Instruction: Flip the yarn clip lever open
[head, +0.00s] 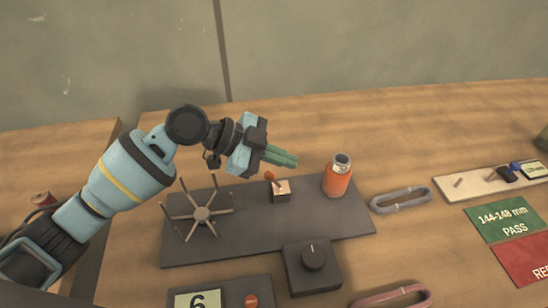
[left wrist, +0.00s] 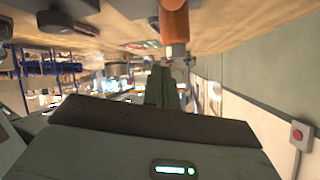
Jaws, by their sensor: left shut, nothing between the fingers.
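The yarn clip appears to be the small block (head: 281,190) with a short red-tipped lever (head: 271,176) on the dark base plate (head: 235,235). The lever leans up and to the left in the head view. My left gripper (head: 296,162) is shut and empty, its green fingers above and slightly right of the lever, apart from it as far as I can tell. In the left wrist view the shut fingers (left wrist: 162,88) show, but the clip does not. An orange bottle-like spool (head: 338,177) stands right of the clip and shows in the left wrist view (left wrist: 174,22). My right gripper is not seen.
A spoked reel (head: 202,214) stands left of the clip. A knob box (head: 312,265) and a display box (head: 225,299) sit in front. A grey yarn loop (head: 400,200), a pale pegged board (head: 470,182) and green (head: 502,219) and red mats (head: 525,258) lie right. Bare table is behind the plate.

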